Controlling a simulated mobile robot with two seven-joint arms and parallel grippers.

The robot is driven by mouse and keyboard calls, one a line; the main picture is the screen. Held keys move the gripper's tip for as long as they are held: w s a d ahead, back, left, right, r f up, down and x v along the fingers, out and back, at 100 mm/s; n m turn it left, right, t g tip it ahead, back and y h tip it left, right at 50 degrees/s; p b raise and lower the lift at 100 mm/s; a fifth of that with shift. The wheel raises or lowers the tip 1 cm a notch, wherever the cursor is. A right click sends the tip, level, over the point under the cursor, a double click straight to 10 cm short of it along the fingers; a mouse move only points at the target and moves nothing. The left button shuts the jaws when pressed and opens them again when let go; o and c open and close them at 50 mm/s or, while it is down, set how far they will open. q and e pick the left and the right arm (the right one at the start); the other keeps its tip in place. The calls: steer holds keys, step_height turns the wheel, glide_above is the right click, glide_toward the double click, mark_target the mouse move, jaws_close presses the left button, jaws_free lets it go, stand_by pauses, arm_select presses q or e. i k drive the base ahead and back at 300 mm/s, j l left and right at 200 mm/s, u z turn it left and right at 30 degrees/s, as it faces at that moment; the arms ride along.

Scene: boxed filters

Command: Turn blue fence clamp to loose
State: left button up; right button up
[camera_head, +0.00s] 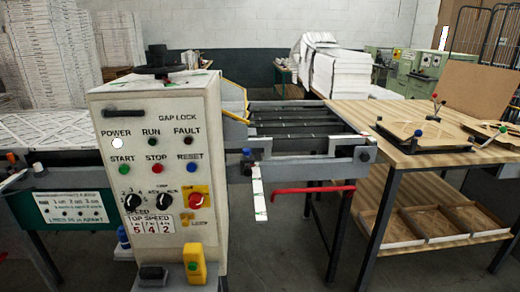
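A blue knob (248,153) stands on the side rail of the machine's feed section, just right of the control cabinet. A darker round blue knob (365,156) is on the rail's right end bracket. A blue ball-ended handle (418,133) rises from a board on the wooden table. No label at these three shows which is the fence clamp, and I cannot tell whether any is tight or loose. Neither of my grippers is in view.
The control cabinet (155,215) with buttons and dials stands at centre left. A red bar (313,189) and a hanging white strip (260,195) are below the rail. A wooden table (385,110) with shelf trays (462,214) fills the right. Floor shows between cabinet and table.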

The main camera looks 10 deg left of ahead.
mark_target(246, 152)
steer(key=i+l, duration=0.25)
steer(key=l, duration=0.15)
steer(key=i+l, duration=0.25)
steer(key=l, duration=0.15)
steer(key=i+l, duration=0.55)
steer(key=l, duration=0.2)
